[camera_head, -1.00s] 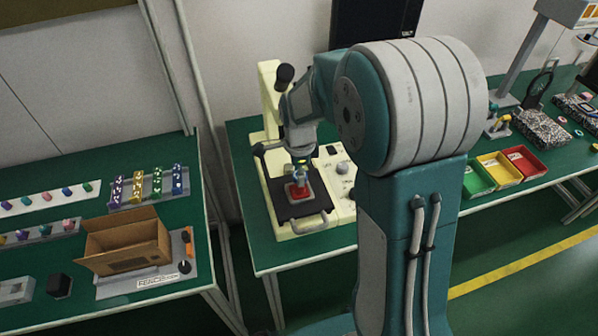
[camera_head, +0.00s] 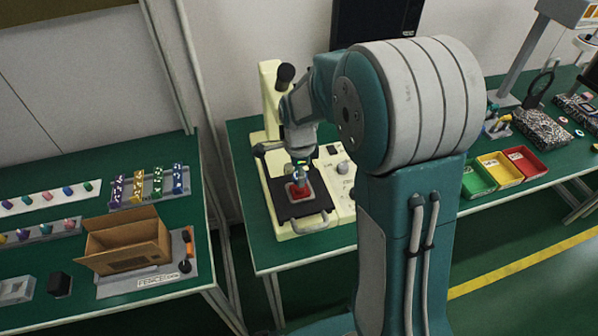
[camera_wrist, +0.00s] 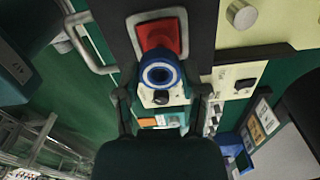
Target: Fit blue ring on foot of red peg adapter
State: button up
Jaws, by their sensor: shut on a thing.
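The red peg adapter (camera_wrist: 157,36) sits in a pale square frame on the dark plate of the cream press. Its red part also shows in the head view (camera_head: 299,191), below my wrist. The blue ring (camera_wrist: 160,75) shows face-on in the wrist view, with a pale inner rim and a dark centre. My gripper (camera_wrist: 160,92) is shut on the blue ring, with one dark finger on each side. The ring overlaps the near edge of the red part in the picture. I cannot tell whether it touches or surrounds the adapter's foot.
The cream press (camera_head: 265,130) has a column behind my wrist and a front handle (camera_head: 310,222). On the left table stand an open cardboard box (camera_head: 125,243) and racks of small coloured parts. Green, yellow and red bins (camera_head: 502,170) stand at the right.

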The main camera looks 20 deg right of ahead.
jog(key=shift+f, duration=1.4)
jog(key=o, duration=1.1)
jog(key=shift+o, duration=0.2)
notch_tip(320, 180, up, 12)
jog(key=shift+f, duration=0.1)
